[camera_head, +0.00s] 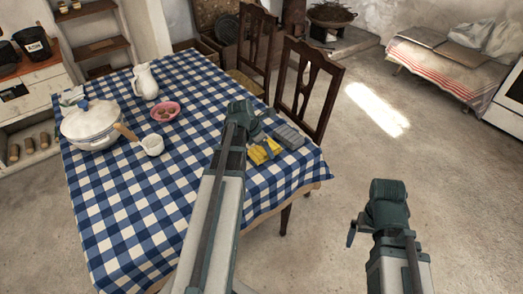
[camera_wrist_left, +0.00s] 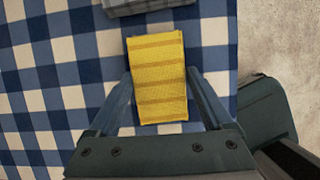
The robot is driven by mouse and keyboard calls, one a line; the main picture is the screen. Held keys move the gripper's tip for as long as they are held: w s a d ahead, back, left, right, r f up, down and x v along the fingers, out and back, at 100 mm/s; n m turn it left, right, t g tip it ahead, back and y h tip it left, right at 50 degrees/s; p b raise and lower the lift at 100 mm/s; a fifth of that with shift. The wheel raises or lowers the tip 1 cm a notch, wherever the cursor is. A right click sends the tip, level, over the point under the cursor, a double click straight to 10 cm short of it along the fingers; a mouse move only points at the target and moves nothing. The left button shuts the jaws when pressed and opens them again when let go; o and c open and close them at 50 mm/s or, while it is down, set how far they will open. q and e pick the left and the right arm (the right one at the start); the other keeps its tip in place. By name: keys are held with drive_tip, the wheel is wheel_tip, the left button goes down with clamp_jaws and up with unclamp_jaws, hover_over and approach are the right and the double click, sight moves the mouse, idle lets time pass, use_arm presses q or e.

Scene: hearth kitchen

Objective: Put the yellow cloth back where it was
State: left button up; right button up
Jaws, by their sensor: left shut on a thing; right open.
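The yellow cloth (camera_head: 264,151) is a small folded rectangle with darker stripes at the right end of the checked table, seen partly behind my left arm. In the left wrist view, the yellow cloth (camera_wrist_left: 158,75) lies between the two fingers of my left gripper (camera_wrist_left: 159,90), which is shut on it. The head view does not show clearly whether the cloth touches the tabletop. My right gripper (camera_head: 352,232) is open and empty over the floor, right of the table; its fingers are mostly hidden.
A grey folded item (camera_head: 289,136) lies beside the cloth near the table's right edge. Two chairs (camera_head: 305,88) stand behind the table. The table's front is bare.

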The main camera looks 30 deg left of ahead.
use_arm(q)
drive_tip(key=shift+d+r, duration=0.1)
drive_tip(key=shift+f, duration=0.25)
drive_tip(key=o, duration=1)
drive_tip(key=shift+r, duration=0.1)
drive_tip(key=shift+p+v, duration=0.7)
drive_tip(key=shift+v, duration=0.15)
drive_tip(key=p+v, duration=0.9)
drive_tip(key=v, duration=0.1)
drive_tip(key=shift+r+p, duration=0.3)
drive_tip(key=shift+p, duration=0.05)
